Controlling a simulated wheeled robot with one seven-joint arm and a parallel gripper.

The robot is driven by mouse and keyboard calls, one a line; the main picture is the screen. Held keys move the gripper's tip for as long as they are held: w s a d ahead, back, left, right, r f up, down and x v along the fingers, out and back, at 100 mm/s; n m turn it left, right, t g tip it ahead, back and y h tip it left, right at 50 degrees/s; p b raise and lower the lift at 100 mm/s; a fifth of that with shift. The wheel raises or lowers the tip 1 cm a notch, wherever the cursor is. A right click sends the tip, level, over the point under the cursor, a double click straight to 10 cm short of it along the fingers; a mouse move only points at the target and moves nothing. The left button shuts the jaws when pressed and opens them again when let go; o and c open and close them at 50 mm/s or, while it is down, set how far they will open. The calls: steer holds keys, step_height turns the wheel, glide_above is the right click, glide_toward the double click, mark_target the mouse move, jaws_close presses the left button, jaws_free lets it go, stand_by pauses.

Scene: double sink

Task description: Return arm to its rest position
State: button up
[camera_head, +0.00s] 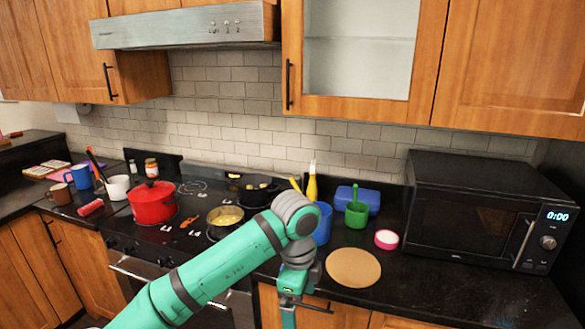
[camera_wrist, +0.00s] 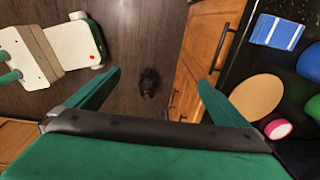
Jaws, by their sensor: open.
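My gripper (camera_head: 289,312) hangs from the end of my green arm in front of the counter edge, pointing down, at the lower middle of the head view. In the wrist view its two green fingers stand wide apart (camera_wrist: 158,82) with nothing between them at finger level. Below them are the dark floor (camera_wrist: 140,45) and the wooden cabinet fronts (camera_wrist: 205,50). The arm reaches up and forward from the lower left of the head view, bends at a grey elbow-like joint, then drops to the gripper.
A round brown board (camera_head: 353,268), pink-and-white tin (camera_head: 386,239), green cup (camera_head: 356,214) and black microwave (camera_head: 490,212) stand right of my gripper. A red pot (camera_head: 152,203) and a pan (camera_head: 225,217) are on the stove. A small dark thing (camera_wrist: 149,82) lies on the floor.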

steer(key=d+f+n+t+h, duration=0.2)
steer(key=d+n+t+h, duration=0.35)
steer(key=d, duration=0.75)
steer(key=d+f+n+t+h, duration=0.2)
steer(key=d+n+t+h, duration=0.4)
steer(key=d, duration=0.7)
steer(key=s+a+f+n+t+y, duration=0.4)
steer(key=s+a+f+n+y, duration=0.65)
steer(key=s+a+f, duration=0.55)
steer(key=s+a, duration=0.6)
steer(key=s, duration=0.5)
steer(key=s+a+y, duration=0.1)
steer(key=s+a, duration=0.5)
steer(key=s, duration=0.5)
steer(key=shift+s+y, duration=0.15)
steer(key=shift+y, duration=0.15)
